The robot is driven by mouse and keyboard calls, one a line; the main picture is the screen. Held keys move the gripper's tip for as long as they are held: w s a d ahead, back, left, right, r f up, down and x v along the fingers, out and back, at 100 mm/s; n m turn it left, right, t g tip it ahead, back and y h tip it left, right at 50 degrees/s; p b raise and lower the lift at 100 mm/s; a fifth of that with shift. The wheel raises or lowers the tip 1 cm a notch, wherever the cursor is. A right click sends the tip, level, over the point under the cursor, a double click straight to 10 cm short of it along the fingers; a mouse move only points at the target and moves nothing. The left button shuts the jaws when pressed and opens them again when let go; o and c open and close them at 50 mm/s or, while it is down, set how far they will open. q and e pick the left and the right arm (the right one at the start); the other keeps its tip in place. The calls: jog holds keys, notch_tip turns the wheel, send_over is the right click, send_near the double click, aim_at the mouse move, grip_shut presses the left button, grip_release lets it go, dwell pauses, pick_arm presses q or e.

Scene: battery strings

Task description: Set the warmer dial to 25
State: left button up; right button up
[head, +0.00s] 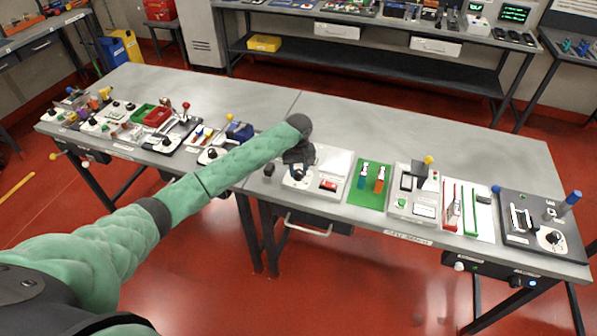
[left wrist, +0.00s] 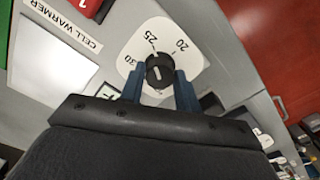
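The warmer dial is a black round knob (left wrist: 160,68) on a white plate marked 20, 25 and 30, beside a CELL WARMER label. A white line on the knob points roughly toward the 25 mark. My left gripper (left wrist: 160,84) has one blue finger on each side of the knob, with no clear gap, and looks shut on it. In the head view my left gripper (head: 298,170) reaches down over the warmer (head: 335,160) near the middle of the tables; its hand partly hides the dial. My right gripper is not in view.
To the left are more devices and a red bin (head: 157,116). The back of the table is clear.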

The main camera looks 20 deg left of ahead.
aim_at(298, 171)
pick_arm(q)
jog(key=shift+o, duration=1.4)
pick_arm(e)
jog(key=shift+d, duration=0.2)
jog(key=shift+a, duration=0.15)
pick_arm(q)
jog(key=shift+r, duration=1.75)
